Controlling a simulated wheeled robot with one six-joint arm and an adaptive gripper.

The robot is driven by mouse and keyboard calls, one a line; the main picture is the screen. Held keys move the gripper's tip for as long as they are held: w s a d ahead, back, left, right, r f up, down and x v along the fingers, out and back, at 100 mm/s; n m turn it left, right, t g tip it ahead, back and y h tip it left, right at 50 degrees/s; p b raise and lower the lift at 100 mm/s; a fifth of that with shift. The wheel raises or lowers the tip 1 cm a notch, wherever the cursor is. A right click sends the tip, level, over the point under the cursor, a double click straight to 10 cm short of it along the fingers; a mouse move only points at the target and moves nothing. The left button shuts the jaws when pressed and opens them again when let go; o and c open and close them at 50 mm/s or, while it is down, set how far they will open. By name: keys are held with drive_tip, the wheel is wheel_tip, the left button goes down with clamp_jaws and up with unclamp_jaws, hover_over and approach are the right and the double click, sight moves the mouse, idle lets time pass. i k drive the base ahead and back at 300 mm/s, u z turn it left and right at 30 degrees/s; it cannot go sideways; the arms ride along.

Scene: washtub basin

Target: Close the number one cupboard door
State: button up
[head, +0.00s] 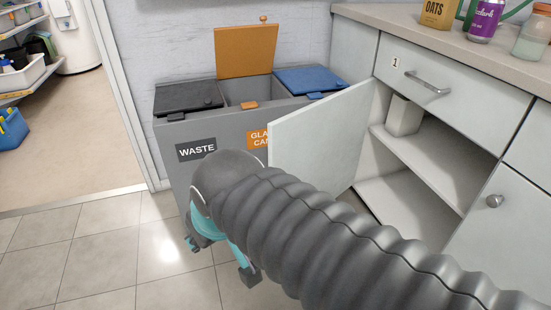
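The white cupboard door (318,137) stands open, swung out to the left from the cupboard under the counter. Above the opening is a drawer front (455,80) with a small tag "1" (395,63) and a bar handle (428,87). The open cupboard (425,160) shows a shelf and a small white item (403,116) on it. My gripper (222,265) is low, to the left of the door and in front of the waste bins. My own arm hides part of it and the door's lower part. Whether the gripper touches the door is unclear.
A grey bin unit (172,152) stands behind the door, with black and blue lids down and the orange lid (246,50) raised. Another closed door with a round knob (494,201) is at right. Tiled floor at lower left is clear.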

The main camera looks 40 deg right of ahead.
sight(319, 143)
drive_tip(key=u, duration=0.55)
drive_tip(key=i, duration=2.2)
drive_tip(key=z, duration=3.9)
drive_tip(key=i, duration=0.5)
drive_tip(key=u, duration=0.1)
